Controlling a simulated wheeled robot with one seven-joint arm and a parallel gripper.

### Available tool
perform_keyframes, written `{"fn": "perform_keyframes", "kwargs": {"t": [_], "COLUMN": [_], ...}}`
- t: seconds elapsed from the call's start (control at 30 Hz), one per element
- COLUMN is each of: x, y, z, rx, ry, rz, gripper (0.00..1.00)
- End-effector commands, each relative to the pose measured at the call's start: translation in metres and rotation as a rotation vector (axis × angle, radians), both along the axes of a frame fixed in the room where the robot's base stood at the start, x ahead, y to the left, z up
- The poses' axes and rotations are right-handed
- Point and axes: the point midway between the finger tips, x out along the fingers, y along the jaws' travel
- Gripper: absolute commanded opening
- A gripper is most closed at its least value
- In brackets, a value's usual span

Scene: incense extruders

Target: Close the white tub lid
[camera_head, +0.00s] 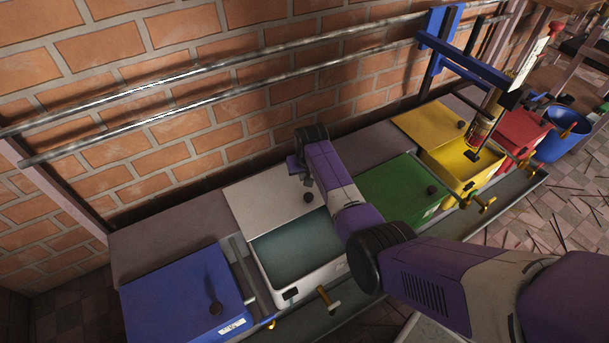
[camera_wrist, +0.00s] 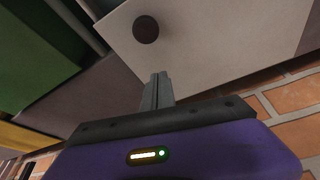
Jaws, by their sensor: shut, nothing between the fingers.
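The white tub (camera_head: 322,275) stands in the middle of the row in the head view, its front part open and showing a teal interior. Its flat white lid (camera_head: 262,200) lies back toward the brick wall, covering only the rear. A dark round knob (camera_head: 308,197) sits near the lid's front right corner. My gripper (camera_head: 307,181) is by the lid's right rear side, behind the knob, partly hidden by my arm. In the wrist view my gripper (camera_wrist: 158,80) is shut and empty, with the knob (camera_wrist: 145,29) beyond the fingertips on the lid (camera_wrist: 215,45). I cannot tell whether the fingers touch the lid.
A blue-lidded tub (camera_head: 180,295) stands left, and a green-lidded tub (camera_head: 395,190) stands close on the right. Yellow (camera_head: 430,122) and red (camera_head: 520,130) tubs follow. Metal rails (camera_head: 220,110) run along the brick wall behind. A brass tap (camera_head: 328,299) sticks out in front.

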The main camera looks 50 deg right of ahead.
Motion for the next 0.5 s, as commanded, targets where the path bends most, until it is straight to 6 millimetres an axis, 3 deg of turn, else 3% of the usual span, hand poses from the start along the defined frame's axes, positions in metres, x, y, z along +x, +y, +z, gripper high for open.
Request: {"fn": "perform_keyframes", "kwargs": {"t": [0.13, 0.5], "x": [0.005, -0.022], "y": [-0.003, 0.013], "z": [-0.021, -0.017], "rx": [0.000, -0.002], "ry": [0.000, 0.000], "rz": [0.000, 0.001], "gripper": [0.00, 0.00]}}
